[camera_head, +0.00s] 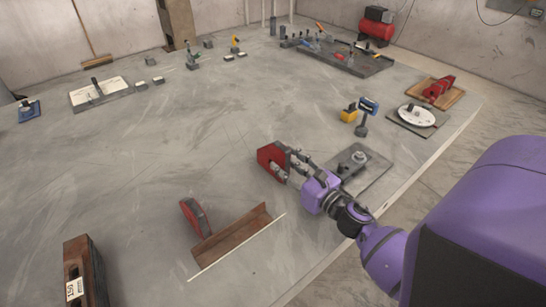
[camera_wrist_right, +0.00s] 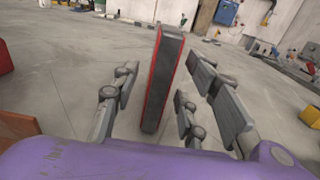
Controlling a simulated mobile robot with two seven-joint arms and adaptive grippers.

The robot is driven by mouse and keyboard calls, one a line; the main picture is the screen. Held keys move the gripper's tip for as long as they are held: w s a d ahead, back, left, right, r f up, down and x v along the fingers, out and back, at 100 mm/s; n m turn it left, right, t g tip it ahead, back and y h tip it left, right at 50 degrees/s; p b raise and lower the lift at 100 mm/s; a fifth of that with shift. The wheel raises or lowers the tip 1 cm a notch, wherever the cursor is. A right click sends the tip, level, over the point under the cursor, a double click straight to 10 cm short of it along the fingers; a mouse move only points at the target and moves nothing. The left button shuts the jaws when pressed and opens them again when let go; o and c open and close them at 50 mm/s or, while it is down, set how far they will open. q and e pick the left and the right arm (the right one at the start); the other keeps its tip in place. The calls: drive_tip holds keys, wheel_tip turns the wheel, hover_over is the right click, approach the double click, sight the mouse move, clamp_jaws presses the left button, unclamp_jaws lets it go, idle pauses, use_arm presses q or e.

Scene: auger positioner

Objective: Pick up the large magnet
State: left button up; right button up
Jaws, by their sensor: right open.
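A red magnet block with a dark grey edge (camera_head: 270,157) stands upright on the grey table top, near its middle. In the right wrist view the same magnet (camera_wrist_right: 162,80) stands edge-on between my fingers, with a gap on both sides. My right gripper (camera_head: 289,161) is open around it, reaching in from the right; it also shows in the wrist view (camera_wrist_right: 163,98). The far side of the magnet is hidden in the head view. A second red and dark piece (camera_head: 195,217) stands nearer the front left. My left gripper is not in view.
A brown angle iron (camera_head: 232,234) lies in front of the second red piece. A metal plate with a knob (camera_head: 362,170) lies close under my right wrist. A heavy brown block (camera_head: 86,270) stands front left. A yellow block (camera_head: 349,114) and round dial (camera_head: 416,116) stand behind right.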

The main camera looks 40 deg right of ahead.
sight(274, 154)
drive_tip(key=w, duration=0.3)
drive_tip(key=w+p, duration=0.1)
drive_tip(key=w, duration=0.1)
drive_tip(key=shift+a+r, duration=0.1)
drive_tip(key=shift+a, duration=0.15)
drive_tip(key=shift+w, duration=0.25)
drive_tip(key=shift+c, duration=0.2)
clamp_jaws()
